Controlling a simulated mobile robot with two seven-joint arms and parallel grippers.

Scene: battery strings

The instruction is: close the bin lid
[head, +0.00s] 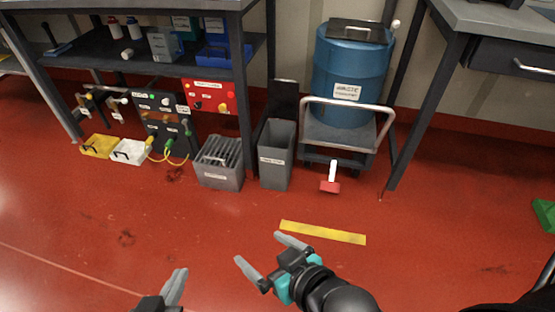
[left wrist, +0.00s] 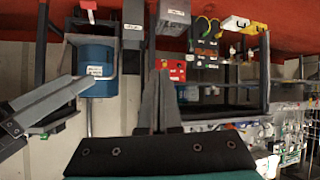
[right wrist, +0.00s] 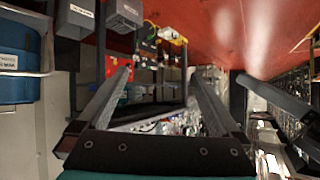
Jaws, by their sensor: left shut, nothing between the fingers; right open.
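The grey bin (head: 275,165) is a tall, labelled, open-topped box on the floor between a slotted grey box and a cart. Its dark lid (head: 283,97) stands upright at the back, so the bin is open. The bin also shows in the left wrist view (left wrist: 133,12) and the right wrist view (right wrist: 76,16), upside down. My left gripper (head: 177,287) is shut and empty at the bottom of the head view, well short of the bin; its fingers meet in the left wrist view (left wrist: 162,85). My right gripper (head: 264,250) is open and empty above the floor, in front of the bin and apart from it.
The slotted box (head: 218,170) stands left of the bin. A cart (head: 340,137) with a blue drum (head: 350,75) is at its right. A red-and-white object (head: 331,182) and a yellow floor strip (head: 322,233) lie in front. A shelf table (head: 130,67) stands at left. The near floor is open.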

